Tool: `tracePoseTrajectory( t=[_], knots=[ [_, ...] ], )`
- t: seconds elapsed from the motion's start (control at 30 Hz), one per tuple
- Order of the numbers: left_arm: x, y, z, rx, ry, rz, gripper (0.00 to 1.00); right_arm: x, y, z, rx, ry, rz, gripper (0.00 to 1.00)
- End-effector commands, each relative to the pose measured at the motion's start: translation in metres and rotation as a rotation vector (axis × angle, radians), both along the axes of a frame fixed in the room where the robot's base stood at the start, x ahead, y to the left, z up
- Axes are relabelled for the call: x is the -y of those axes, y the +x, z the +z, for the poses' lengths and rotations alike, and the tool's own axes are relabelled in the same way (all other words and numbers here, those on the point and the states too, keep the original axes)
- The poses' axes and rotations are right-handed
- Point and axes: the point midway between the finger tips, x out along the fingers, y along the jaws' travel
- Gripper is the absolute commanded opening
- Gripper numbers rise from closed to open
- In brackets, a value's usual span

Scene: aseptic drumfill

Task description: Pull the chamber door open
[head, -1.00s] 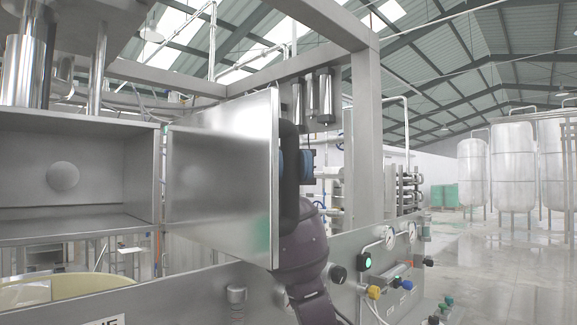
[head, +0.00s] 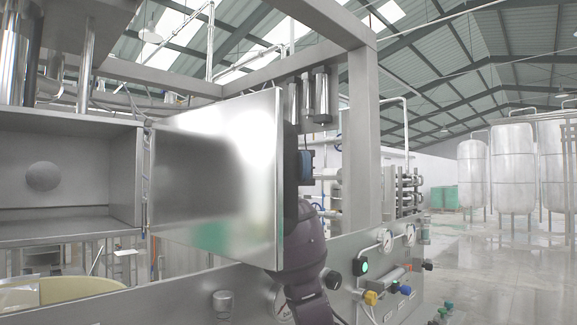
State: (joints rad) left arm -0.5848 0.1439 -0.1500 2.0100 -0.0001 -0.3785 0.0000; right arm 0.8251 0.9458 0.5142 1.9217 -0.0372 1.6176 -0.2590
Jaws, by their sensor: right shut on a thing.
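The chamber door (head: 215,185) is a shiny steel panel. It stands swung open to the right of the chamber (head: 65,170), hinged at the chamber's right edge. The open chamber shows a bare back wall with a round boss. My right arm comes up from below, and my right gripper (head: 303,210) is at the far side of the door's free edge. It is shut on the door handle (head: 290,160), a dark vertical bar now mostly hidden behind the door edge. The fingertips are hidden too. My left gripper is not in view.
A control panel (head: 340,270) with gauges, knobs and a lit green button runs below and right of the door. A steel frame post (head: 362,150) stands behind my arm. A pale round drum top (head: 70,290) is at lower left. Large tanks stand far right.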

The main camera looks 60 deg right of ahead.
Motion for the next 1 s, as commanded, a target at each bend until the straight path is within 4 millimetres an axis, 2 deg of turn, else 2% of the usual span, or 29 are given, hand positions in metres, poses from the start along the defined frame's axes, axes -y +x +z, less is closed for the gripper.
tracePoseTrajectory(
  t=[0.07, 0.1, 0.27, 0.77, 0.87, 1.0],
  knots=[
    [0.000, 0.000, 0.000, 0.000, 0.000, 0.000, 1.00, 0.000, 0.000, 0.001, 0.000, 0.003, -0.001, 0.00],
    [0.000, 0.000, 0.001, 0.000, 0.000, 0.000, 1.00, 0.000, 0.000, 0.001, 0.000, 0.003, -0.001, 0.28],
    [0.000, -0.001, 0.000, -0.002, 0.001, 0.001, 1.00, 0.000, 0.000, 0.001, 0.000, 0.001, -0.001, 0.51],
    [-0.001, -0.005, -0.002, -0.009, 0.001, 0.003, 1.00, 0.000, 0.000, 0.003, 0.001, -0.001, 0.000, 0.51],
    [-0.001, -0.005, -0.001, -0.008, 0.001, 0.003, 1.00, 0.000, 0.000, 0.011, 0.002, -0.001, 0.000, 0.51],
    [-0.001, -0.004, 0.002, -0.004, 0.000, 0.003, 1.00, 0.000, -0.001, 0.033, 0.004, 0.003, -0.001, 0.51]
  ],
)
